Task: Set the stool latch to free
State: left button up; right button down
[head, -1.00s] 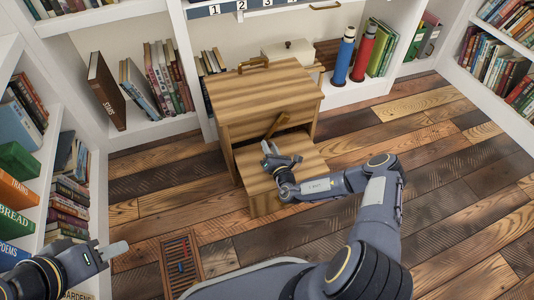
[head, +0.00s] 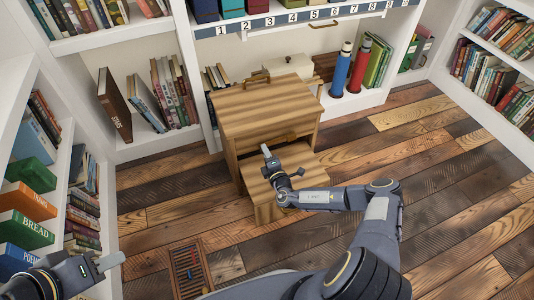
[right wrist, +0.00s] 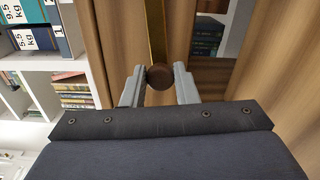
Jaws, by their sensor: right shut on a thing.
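The wooden step stool (head: 268,105) stands on the plank floor, with its lower step (head: 305,168) towards me. Its latch is a brass bar (right wrist: 156,30) with a dark round knob (right wrist: 160,76), seen close in the right wrist view. My right gripper (head: 266,152) is at the stool's front above the lower step. In the right wrist view its fingers (right wrist: 158,88) are shut on the knob, one on each side. In the head view the gripper partly hides the latch. My left gripper (head: 108,262) is at the lower left, away from the stool; its opening is unclear.
Bookshelves stand on the left, behind and on the right. A blue bottle (head: 341,70) and a red bottle (head: 360,68) stand on the shelf right of the stool. Floor to the right is clear.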

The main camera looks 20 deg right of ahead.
jog(key=shift+a+r+m, duration=0.1)
jog(key=shift+r+m, duration=0.3)
jog(key=shift+m, duration=0.3)
jog(key=shift+p, duration=0.3)
jog(key=c, duration=1.1)
grip_release()
jog(key=shift+r, duration=0.1)
jog(key=shift+c, duration=0.2)
jog(key=s+p, duration=0.2)
jog(key=s, duration=0.6)
